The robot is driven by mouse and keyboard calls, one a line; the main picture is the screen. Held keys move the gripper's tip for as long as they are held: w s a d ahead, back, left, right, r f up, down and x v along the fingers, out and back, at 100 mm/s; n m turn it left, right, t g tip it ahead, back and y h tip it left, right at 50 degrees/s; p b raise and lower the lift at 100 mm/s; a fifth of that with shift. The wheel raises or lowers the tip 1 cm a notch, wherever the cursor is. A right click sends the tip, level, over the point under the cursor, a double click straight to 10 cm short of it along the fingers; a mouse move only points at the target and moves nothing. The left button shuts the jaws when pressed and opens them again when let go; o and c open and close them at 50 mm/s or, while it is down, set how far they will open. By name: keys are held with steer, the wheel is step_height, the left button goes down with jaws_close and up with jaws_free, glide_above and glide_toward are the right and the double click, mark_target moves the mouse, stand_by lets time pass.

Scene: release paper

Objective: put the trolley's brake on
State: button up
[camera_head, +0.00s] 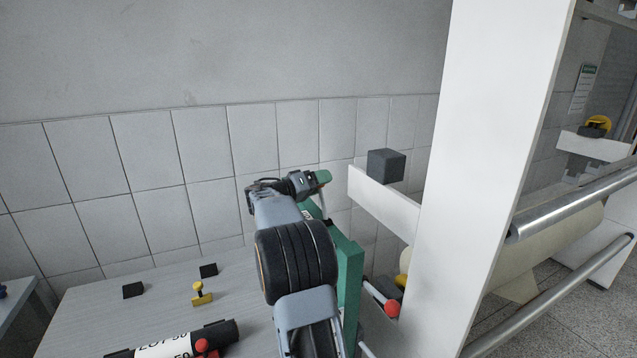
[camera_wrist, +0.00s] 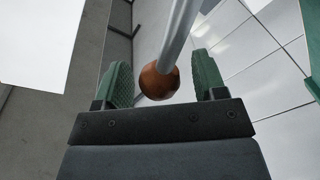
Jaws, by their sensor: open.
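My gripper (camera_head: 316,180) is raised in front of the tiled wall in the head view, with one green fingertip clearly showing. In the wrist view its two green fingers (camera_wrist: 163,88) are apart, one on each side of a brown-orange ball knob (camera_wrist: 158,82). The knob is on the end of a slim metal rod (camera_wrist: 179,32); I cannot tell whether the fingers touch it. In the head view my arm hides this knob. A red ball knob (camera_head: 392,308) on a metal rod shows lower right, beside a green upright (camera_head: 350,272). I cannot tell which parts belong to the trolley.
A white upright panel (camera_head: 487,150) stands right of my arm. A white ledge (camera_head: 383,205) carries a dark grey block (camera_head: 386,165). A pale table (camera_head: 110,305) at left holds a yellow piece (camera_head: 201,294), black blocks and a labelled cylinder (camera_head: 180,345). Metal rollers (camera_head: 570,205) are at right.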

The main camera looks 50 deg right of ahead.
steer(key=shift+c, duration=0.4)
jaws_close()
